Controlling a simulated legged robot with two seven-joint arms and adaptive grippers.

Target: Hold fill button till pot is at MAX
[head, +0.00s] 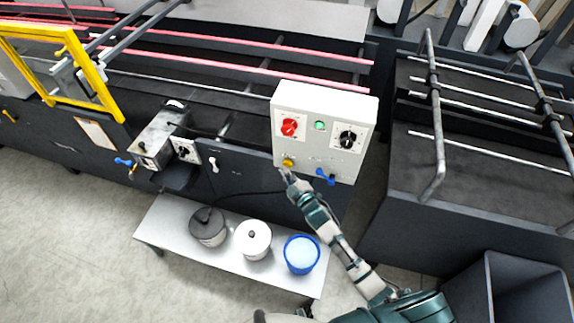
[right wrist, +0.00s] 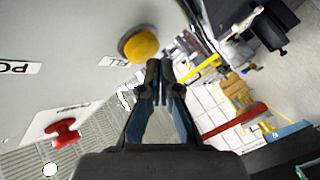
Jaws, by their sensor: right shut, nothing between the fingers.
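A yellow button (head: 288,162) sits at the lower left of a white control box (head: 335,100). It also shows large in the right wrist view (right wrist: 139,45). My right gripper (head: 285,173) is shut and empty, its fingertips (right wrist: 165,70) just beside the yellow button; I cannot tell whether they touch it. No fill label or MAX mark is readable. On a low grey bench stand a dark lidded pot (head: 208,227), a white lidded pot (head: 253,239) and an open blue container (head: 301,254) with pale contents. My left gripper is not in view.
The box also carries a red knob (head: 289,127), a green light (head: 320,126), a black knob (head: 347,139) and a blue lever (head: 325,176). Dark rail machinery (head: 480,150) lies to the right.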

